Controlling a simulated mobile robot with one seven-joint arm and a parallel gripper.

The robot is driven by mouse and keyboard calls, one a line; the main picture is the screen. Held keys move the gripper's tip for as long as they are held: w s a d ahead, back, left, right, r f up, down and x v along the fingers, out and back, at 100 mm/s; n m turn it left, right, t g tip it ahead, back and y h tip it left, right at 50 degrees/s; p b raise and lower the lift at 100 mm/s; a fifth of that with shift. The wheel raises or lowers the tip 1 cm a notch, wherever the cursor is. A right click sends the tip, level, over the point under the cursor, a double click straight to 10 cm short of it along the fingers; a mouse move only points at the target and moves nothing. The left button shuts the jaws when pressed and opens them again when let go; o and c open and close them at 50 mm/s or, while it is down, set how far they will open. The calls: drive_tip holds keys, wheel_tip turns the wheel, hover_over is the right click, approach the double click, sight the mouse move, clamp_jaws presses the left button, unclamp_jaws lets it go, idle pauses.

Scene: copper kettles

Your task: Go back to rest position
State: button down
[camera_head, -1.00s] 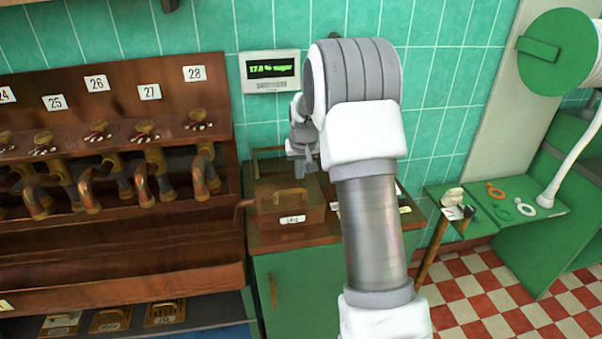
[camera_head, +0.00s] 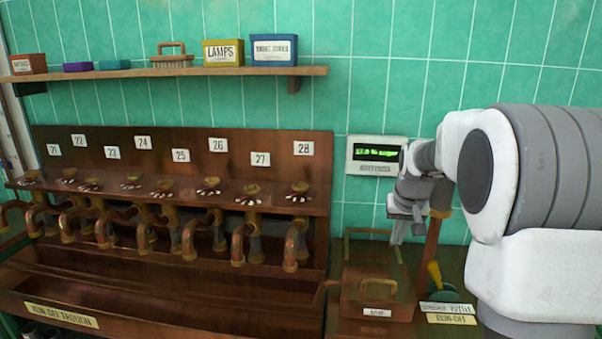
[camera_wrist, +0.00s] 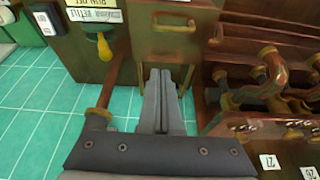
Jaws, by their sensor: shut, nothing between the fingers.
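My gripper (camera_head: 399,232) hangs above the back of the copper box (camera_head: 385,279) with a brass handle, near the teal wall. Its fingers are pressed together and hold nothing. In the wrist view my gripper (camera_wrist: 161,78) points toward the same copper box (camera_wrist: 175,44), with a visible gap to it. My arm fills the right of the head view and hides part of the counter behind it.
A copper trough (camera_head: 160,290) with several numbered taps stands left of the box. A display (camera_head: 375,155) is on the wall behind. A shelf (camera_head: 165,72) with tins runs above the taps. A yellow-handled thing (camera_head: 434,272) stands right of the box.

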drive_tip(key=s+a+r, duration=0.5)
drive_tip(key=s+r, duration=0.1)
drive_tip(key=s, duration=0.2)
drive_tip(key=s+a+n, duration=0.1)
drive_tip(key=s+a, duration=0.2)
drive_tip(key=s, duration=0.8)
drive_tip(key=s+a+n+t, duration=0.1)
drive_tip(key=s+a, duration=0.3)
drive_tip(key=s, duration=0.8)
drive_tip(key=shift+s+a+f+n+y, duration=0.15)
drive_tip(key=shift+s+f+n+y, duration=0.15)
drive_tip(key=shift+f+y, duration=0.1)
drive_tip(key=shift+w, duration=0.1)
